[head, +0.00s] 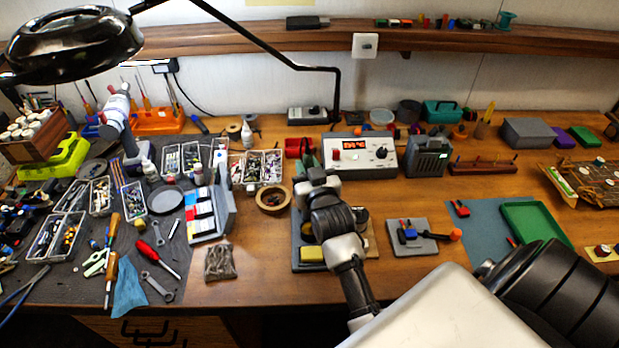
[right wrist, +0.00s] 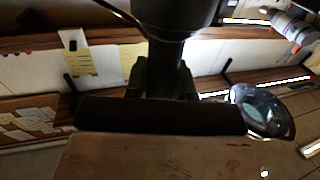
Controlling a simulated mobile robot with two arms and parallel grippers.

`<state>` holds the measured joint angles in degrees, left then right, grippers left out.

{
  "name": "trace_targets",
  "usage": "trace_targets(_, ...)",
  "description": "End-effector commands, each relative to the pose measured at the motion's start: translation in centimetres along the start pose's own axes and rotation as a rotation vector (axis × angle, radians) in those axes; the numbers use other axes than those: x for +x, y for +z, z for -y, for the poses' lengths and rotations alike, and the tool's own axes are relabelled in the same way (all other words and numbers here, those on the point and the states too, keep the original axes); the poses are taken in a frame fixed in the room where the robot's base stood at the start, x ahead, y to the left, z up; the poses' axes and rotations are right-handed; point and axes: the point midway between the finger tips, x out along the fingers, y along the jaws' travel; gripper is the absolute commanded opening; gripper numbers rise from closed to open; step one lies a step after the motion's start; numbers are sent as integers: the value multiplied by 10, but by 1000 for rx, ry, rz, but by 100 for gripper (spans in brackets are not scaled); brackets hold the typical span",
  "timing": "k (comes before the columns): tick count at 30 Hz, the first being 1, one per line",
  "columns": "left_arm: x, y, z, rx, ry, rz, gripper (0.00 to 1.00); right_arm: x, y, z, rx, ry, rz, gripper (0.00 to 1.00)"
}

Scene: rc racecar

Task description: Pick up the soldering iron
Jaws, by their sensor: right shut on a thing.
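My right gripper (head: 308,160) reaches over the bench from the front, above the back of a grey stand with a yellow sponge (head: 312,256). In the right wrist view its fingers (right wrist: 163,78) are closed on a dark, round-bodied thing (right wrist: 168,52), which looks like the soldering iron's handle. The iron's tip cannot be made out, and my wrist hides much of it in the head view. The soldering station (head: 358,155) with a lit red display stands just behind and to the right. My left gripper does not show.
A wooden bowl (head: 273,199) stands left of the stand, and a grey pad with small parts (head: 418,237) right of it. A black speaker-like box (head: 427,157) is beside the station. A magnifier lamp (head: 75,42) hangs at upper left. Bare wood shows right of the stand.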

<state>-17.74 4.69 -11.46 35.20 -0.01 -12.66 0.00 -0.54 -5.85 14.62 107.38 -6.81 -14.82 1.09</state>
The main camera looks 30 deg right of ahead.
Motion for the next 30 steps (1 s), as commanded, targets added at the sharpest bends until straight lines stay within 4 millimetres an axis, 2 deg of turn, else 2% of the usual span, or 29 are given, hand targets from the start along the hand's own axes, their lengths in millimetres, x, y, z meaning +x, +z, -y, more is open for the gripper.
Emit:
trace_targets(1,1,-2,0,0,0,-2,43,0,5,0,-1,0,13,3)
trace_targets(5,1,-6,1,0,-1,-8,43,0,6,0,-1,0,15,3)
trace_targets(11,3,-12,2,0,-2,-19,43,0,-3,0,-1,0,12,3)
trace_targets(17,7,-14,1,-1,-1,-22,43,1,-33,0,0,0,5,3)
trace_targets(30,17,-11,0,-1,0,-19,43,1,-126,0,0,0,0,3)
